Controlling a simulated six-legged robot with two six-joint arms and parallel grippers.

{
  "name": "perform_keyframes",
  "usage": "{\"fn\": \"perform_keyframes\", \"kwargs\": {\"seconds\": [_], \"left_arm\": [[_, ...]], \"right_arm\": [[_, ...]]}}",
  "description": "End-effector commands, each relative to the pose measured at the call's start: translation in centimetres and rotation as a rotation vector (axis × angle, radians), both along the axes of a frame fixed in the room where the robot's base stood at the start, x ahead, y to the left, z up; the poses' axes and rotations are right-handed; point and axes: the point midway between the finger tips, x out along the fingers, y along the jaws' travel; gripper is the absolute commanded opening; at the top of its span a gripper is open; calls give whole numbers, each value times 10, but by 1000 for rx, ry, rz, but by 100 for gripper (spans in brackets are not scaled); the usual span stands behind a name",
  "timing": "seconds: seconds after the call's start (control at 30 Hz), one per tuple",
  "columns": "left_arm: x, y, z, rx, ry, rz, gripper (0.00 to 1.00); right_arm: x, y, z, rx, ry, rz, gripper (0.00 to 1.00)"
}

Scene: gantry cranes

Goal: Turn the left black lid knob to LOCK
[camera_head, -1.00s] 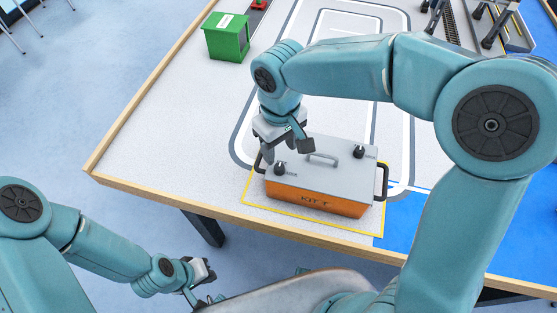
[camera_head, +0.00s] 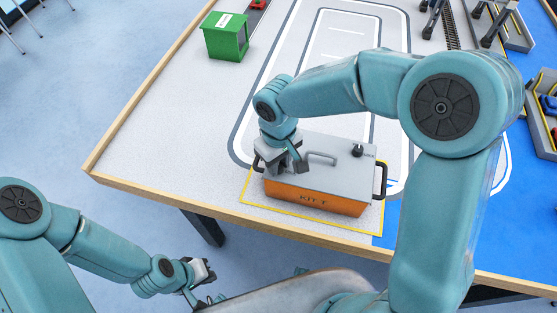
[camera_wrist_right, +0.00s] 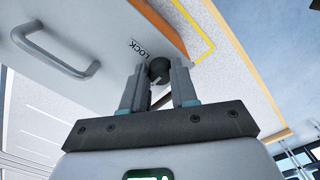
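The orange case (camera_head: 318,200) with a grey lid (camera_head: 325,177) stands on the table, "KIT T" on its front. The left black knob (camera_wrist_right: 159,70) shows in the right wrist view with the word LOCK printed beside it; in the head view my gripper hides it. My right gripper (camera_head: 288,168) is down at the lid's left end. In the right wrist view its fingers (camera_wrist_right: 158,84) stand apart, one on each side of the knob; firm contact is not clear. The right black knob (camera_head: 357,151) is free. My left gripper (camera_head: 203,279) is off the table's front edge, away from the case.
A lid handle (camera_head: 322,157) lies between the knobs, and a black side handle (camera_head: 380,181) is on the case's right end. A yellow outline (camera_head: 300,222) surrounds the case. A green box (camera_head: 226,37) stands at the back left. The table left of the case is clear.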

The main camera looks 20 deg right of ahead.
Motion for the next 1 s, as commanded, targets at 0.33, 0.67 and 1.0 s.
{"fn": "perform_keyframes", "kwargs": {"seconds": [0.33, 0.67, 1.0], "left_arm": [[0, 0, -8, 0, 0, 0, 0], [0, 0, -30, 0, 0, 0, 0], [0, 0, -49, 0, 0, 0, 0]], "right_arm": [[1, 0, -2, 1, -3, -67, 0], [1, 1, -4, 2, -4, -321, 0], [1, 1, -3, 2, -4, -645, 0]]}}
